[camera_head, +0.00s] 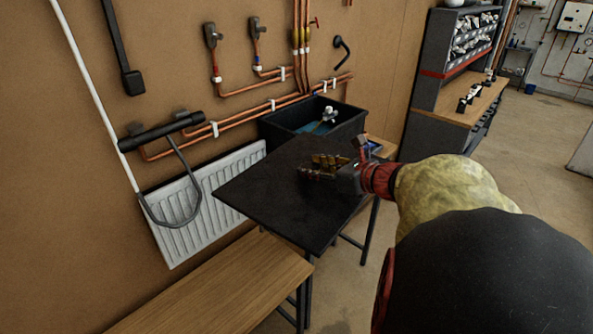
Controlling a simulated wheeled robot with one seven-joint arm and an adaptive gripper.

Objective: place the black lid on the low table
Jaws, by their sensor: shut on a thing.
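The black lid (275,195) is a large, flat, dark square panel in the middle of the view. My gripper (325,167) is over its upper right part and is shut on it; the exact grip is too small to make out. A low table (215,290) with a wooden top and dark legs stands at the lower left. The lid's near corner overlaps the table's far right end in the picture. I cannot tell whether they touch.
Behind the lid, an open black bin (350,125) holds something blue and a pale fitting. A white radiator (190,215) and copper pipes (250,118) are on the wall at left. Shelving (445,75) stands at the back right. The visible tabletop is bare.

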